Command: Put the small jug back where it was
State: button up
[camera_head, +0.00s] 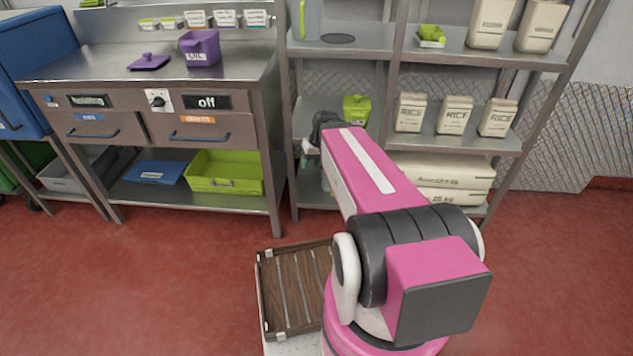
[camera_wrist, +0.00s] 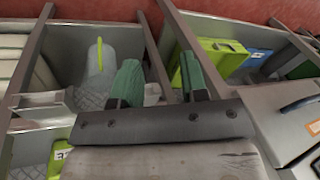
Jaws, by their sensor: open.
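A pale jug with a green handle (camera_wrist: 98,58) stands on the lower shelf in the wrist view, beside the big sacks. Another grey jug with a green handle (camera_head: 306,20) stands on the upper shelf at the left in the head view, partly cut off by the frame. I cannot compare their sizes surely. My gripper (camera_wrist: 159,75) is open, its two green-padded fingers apart with nothing between them. It is near the shelf's left post, apart from the lower jug. In the head view my arm hides most of the gripper and part of the lower shelf.
A dark round disc (camera_head: 338,38) lies beside the upper jug. A green tub (camera_head: 357,108) and rice bags (camera_head: 455,115) stand on the middle shelf. Sacks (camera_head: 445,175) fill the lower right. Shelf posts (camera_head: 292,130) and a counter (camera_head: 245,75) bound the space. A wooden crate (camera_head: 292,290) is nearby.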

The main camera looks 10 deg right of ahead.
jog(key=s+f+m+g+h, duration=0.1)
jog(key=s+f+h, duration=0.2)
jog(key=s+f, duration=0.1)
jog(key=shift+s+d+f, duration=0.25)
jog(key=shift+s+d, duration=0.05)
jog(key=shift+s, duration=0.35)
